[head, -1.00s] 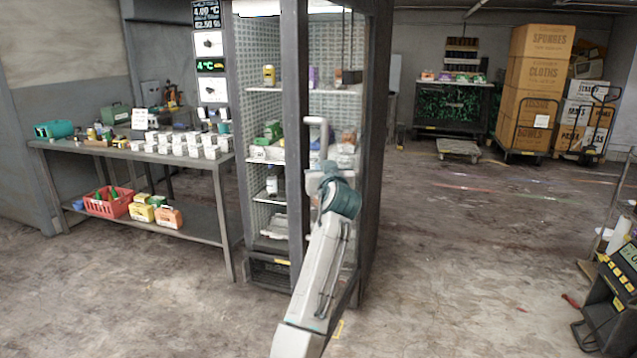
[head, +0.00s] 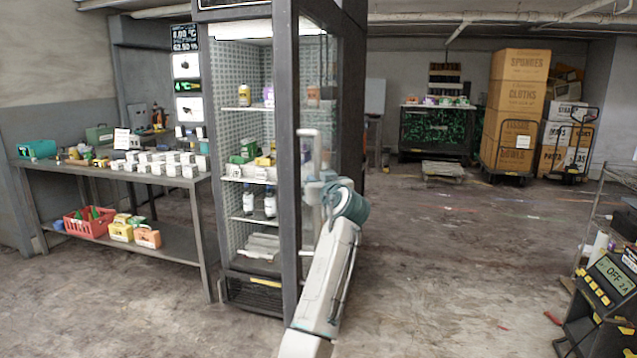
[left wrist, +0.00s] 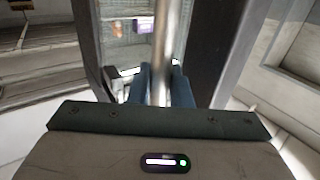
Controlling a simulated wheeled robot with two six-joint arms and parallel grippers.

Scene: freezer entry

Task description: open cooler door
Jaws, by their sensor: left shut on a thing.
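The cooler (head: 246,190) is a tall dark-framed cabinet with lit, stocked shelves. Its glass door stands partly open. The door's dark free edge (head: 286,150) is turned out toward me, and the shelves show directly to its left. A pale vertical handle (head: 310,148) runs along the door's outer side. My left gripper (head: 316,190) is shut around the lower part of the handle, and my forearm hides the door's lower part. In the left wrist view, the metal handle bar (left wrist: 166,40) passes between the blue fingers of my gripper (left wrist: 163,78). My right gripper is in no view.
A metal table (head: 75,165) with white cartons and a red basket (head: 88,222) stands left of the cooler. Stacked brown boxes (head: 512,110) are at the back right. A dark device with a display (head: 608,278) is at the right edge. The middle-right floor is clear.

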